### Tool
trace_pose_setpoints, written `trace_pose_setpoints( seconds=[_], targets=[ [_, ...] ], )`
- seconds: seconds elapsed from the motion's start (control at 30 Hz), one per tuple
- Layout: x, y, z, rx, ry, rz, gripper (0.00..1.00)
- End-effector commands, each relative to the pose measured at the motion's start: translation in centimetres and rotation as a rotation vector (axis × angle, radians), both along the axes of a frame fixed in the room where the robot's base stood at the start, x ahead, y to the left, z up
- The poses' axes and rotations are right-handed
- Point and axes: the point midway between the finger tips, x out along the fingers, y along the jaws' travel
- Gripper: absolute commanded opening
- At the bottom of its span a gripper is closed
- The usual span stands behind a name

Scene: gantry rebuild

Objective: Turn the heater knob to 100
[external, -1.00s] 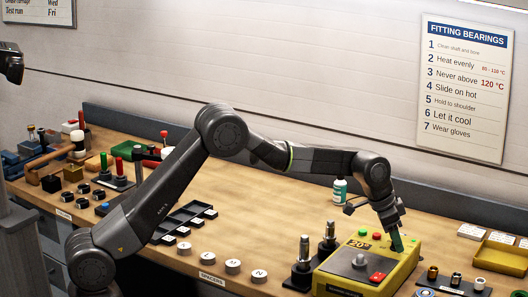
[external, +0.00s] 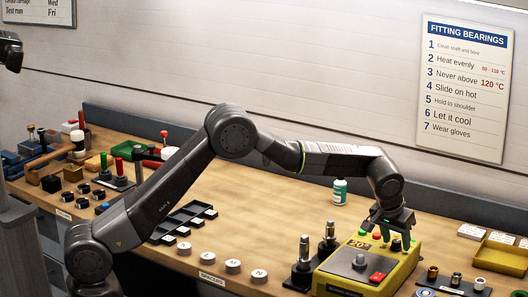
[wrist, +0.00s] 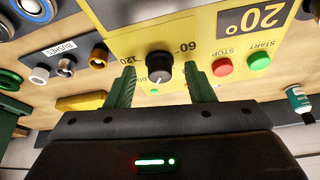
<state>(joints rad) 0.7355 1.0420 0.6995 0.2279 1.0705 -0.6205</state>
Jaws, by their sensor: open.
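The heater is a yellow box (external: 407,268) at the bench's right front, and its display (wrist: 247,20) reads 20°. Its black knob (wrist: 159,67) shows in the wrist view between the printed numbers 60 and 120. The knob's white pointer faces down in that picture, towards my gripper. My gripper (external: 391,226) is open, its green fingers above the heater's rear right part. In the wrist view one finger shows on each side of the knob, with gaps between. I cannot tell whether the tips reach down beside it.
The red STOP button (wrist: 222,67) and green START button (wrist: 258,61) sit close to the right finger in the wrist view. A red switch (external: 377,277) is on the heater's front. Metal posts (external: 304,250) stand left of it, and bushes (external: 455,280) to the right.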

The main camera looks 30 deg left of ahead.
Motion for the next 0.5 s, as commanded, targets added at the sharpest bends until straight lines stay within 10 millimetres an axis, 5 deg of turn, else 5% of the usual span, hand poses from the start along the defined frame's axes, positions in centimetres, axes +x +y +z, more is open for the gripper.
trace_pose_setpoints(
  seconds=[0.5],
  targets=[
    [-3.4, 0.4, 8.2, -0.002, -0.003, 0.061, 0.48]
  ],
)
